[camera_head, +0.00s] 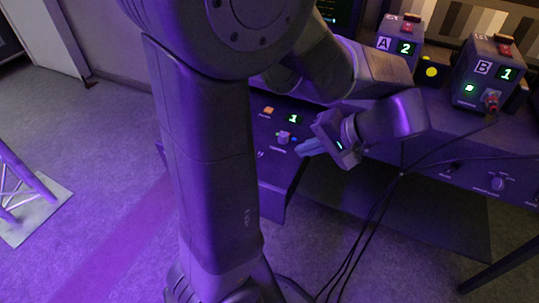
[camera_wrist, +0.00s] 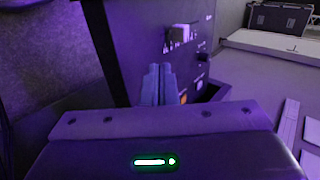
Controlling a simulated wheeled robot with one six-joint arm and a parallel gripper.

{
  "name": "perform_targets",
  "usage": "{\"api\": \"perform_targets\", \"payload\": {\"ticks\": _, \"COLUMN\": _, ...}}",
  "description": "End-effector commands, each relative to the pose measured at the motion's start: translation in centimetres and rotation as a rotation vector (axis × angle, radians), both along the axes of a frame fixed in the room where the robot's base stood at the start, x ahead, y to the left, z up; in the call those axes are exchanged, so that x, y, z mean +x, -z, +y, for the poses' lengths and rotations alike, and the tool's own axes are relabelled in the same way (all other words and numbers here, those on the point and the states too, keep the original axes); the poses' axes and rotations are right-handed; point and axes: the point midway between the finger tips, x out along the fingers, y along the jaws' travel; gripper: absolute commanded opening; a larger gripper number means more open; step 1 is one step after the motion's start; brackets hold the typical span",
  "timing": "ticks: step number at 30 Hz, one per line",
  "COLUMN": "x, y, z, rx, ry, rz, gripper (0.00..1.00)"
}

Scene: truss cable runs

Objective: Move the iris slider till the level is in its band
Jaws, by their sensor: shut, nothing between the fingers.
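My gripper (camera_head: 309,147) is at the front of the dark control panel (camera_head: 262,165), near a small pale knob (camera_head: 282,138). In the wrist view my gripper's pale blue fingers (camera_wrist: 158,82) are together and hold nothing. Beyond them a pale block-like control (camera_wrist: 181,35) stands out from the panel face (camera_wrist: 138,40). The fingers look apart from it. I cannot read which control is the iris slider. No level gauge or band can be made out; a dark screen (camera_head: 343,14) is largely hidden behind my arm.
Box A (camera_head: 399,40), reading 2, and box B (camera_head: 487,72), reading 1, stand on the desk (camera_head: 450,122). The panel has an orange button (camera_head: 268,110) and a display reading 1 (camera_head: 293,118). Black cables (camera_head: 376,208) hang right of my gripper. A truss foot (camera_head: 35,212) stands left.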

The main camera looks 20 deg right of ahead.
Motion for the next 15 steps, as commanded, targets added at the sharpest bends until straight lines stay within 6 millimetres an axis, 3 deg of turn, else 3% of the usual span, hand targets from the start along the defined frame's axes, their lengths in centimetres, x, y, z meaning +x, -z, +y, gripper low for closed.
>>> {"api": "perform_targets", "payload": {"ticks": 5, "x": 1.0, "y": 1.5, "z": 1.0, "rx": 0.003, "ry": -0.002, "rz": 0.0, "gripper": 0.0}}
{"api": "perform_targets", "payload": {"ticks": 15, "x": 5.1, "y": 6.6, "z": 4.5, "rx": 0.003, "ry": -0.005, "rz": 0.001, "gripper": 0.0}}
